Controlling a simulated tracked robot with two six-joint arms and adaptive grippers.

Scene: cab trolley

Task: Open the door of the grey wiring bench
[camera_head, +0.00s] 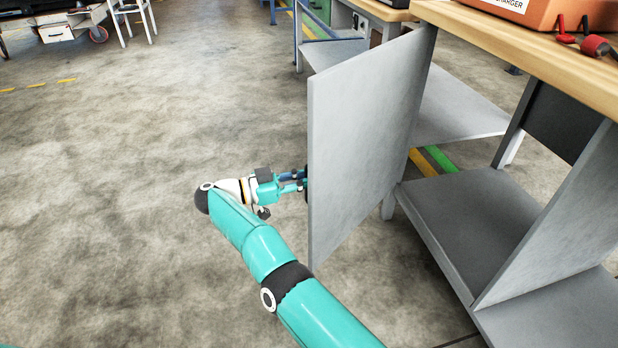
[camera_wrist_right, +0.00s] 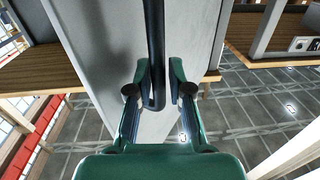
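The grey door (camera_head: 362,135) of the wiring bench stands swung wide open, out from the cabinet, with its broad face toward the left. The bench (camera_head: 545,55) has a wooden top, and its grey shelf (camera_head: 470,215) lies exposed. My right gripper (camera_head: 303,180) is at the door's left face. In the right wrist view, the fingers of my right gripper (camera_wrist_right: 159,80) lie on both sides of the dark upright bar handle (camera_wrist_right: 155,35) and appear closed on it. The door (camera_wrist_right: 195,40) fills the area behind the handle. The fingertips are partly hidden in the head view. My left gripper is out of view.
An orange charger case (camera_head: 545,12) and a red tool (camera_head: 595,45) lie on the bench top. Another bench (camera_head: 335,50) stands behind the door. A white chair (camera_head: 132,18) is far back at left. The concrete floor (camera_head: 130,190) left of the door is clear.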

